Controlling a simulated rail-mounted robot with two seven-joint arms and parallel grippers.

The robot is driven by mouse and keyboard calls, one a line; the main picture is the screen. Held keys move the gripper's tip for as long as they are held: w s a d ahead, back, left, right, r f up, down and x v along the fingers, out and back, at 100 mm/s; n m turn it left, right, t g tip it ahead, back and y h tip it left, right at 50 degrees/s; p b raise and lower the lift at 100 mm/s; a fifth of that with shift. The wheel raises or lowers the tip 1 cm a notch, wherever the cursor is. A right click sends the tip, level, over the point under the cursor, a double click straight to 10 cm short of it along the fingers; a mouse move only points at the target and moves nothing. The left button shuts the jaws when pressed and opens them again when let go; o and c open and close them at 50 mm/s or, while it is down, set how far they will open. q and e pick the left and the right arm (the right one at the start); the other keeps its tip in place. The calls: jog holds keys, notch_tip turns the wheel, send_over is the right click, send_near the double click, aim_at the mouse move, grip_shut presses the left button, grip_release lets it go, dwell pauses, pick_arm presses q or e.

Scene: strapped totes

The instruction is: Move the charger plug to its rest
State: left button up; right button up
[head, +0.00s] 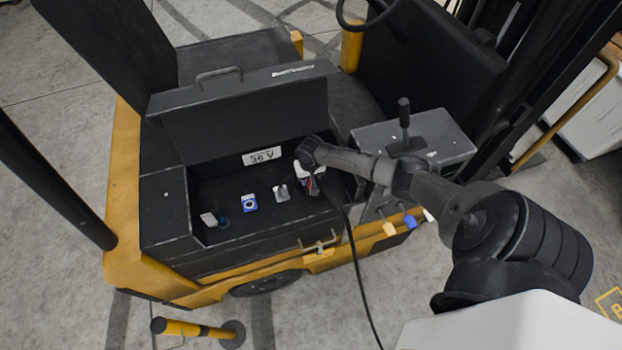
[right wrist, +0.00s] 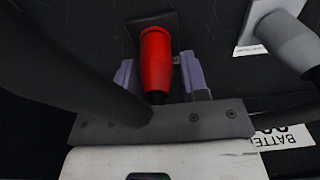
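A red plug-like body, which I take for the charger plug (right wrist: 155,65), stands at a dark square plate in the right wrist view. My right gripper (head: 312,180) reaches into the open compartment of the yellow and black truck. In the right wrist view its two fingers (right wrist: 157,75) lie on either side of the red body, with narrow dark gaps showing between. A thick black cable (head: 353,270) runs from beside the gripper down towards the floor. I cannot tell which fitting is the rest. My left gripper is not in view.
A grey cylinder (right wrist: 285,42) on a pale plate stands beside the red body. A blue fitting (head: 249,203) and a pale fitting (head: 208,218) sit further left in the compartment. The raised lid (head: 240,115) stands behind. A lever console (head: 425,140) is at right.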

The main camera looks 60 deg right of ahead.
jog(key=shift+s+a+f, duration=0.2)
jog(key=shift+s+f, duration=0.5)
jog(key=shift+f, duration=0.15)
grip_shut()
jog(key=shift+r, duration=0.15)
jog(key=shift+r+p, duration=0.25)
jog(key=shift+p, duration=0.25)
jog(key=shift+s+a+r+p, duration=0.15)
jog(key=shift+a+r+p, duration=0.1)
jog(key=shift+r+p, duration=0.5)
jog(key=shift+w+d+r+p, duration=0.1)
jog(key=shift+w+r+p, duration=0.1)
jog(key=shift+r+p, duration=1.4)
jog(key=shift+r, duration=0.5)
